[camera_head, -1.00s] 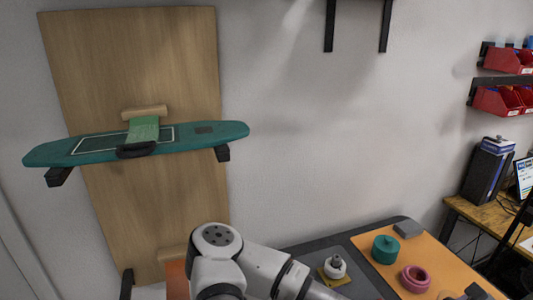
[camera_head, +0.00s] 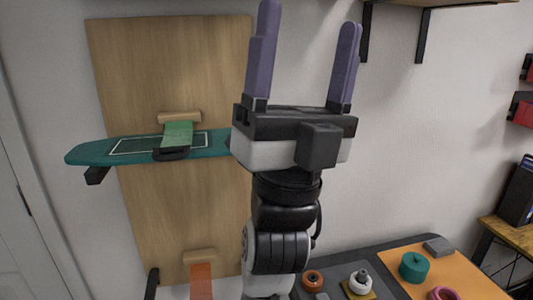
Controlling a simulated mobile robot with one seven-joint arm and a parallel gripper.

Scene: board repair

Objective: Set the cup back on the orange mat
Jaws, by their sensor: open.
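My gripper (camera_head: 309,18) points straight up in the middle of the picture, with its two purple fingers wide apart and nothing between them. The orange mat (camera_head: 425,284) covers the right part of the dark bench top at the lower right, well below and to the right of my gripper. On it stand a teal round piece with a knob (camera_head: 414,267), a pink ring-shaped piece (camera_head: 443,294) cut off by the bottom edge, and a grey block (camera_head: 438,246). I cannot make out for sure which thing is the cup.
A teal skateboard deck (camera_head: 135,147) rests on black brackets before a wooden wall panel (camera_head: 190,70), partly behind my gripper. A white piece (camera_head: 361,281) and an orange-brown ring (camera_head: 312,280) stand on the dark bench top (camera_head: 335,262). A shelf (camera_head: 450,3) hangs at the upper right.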

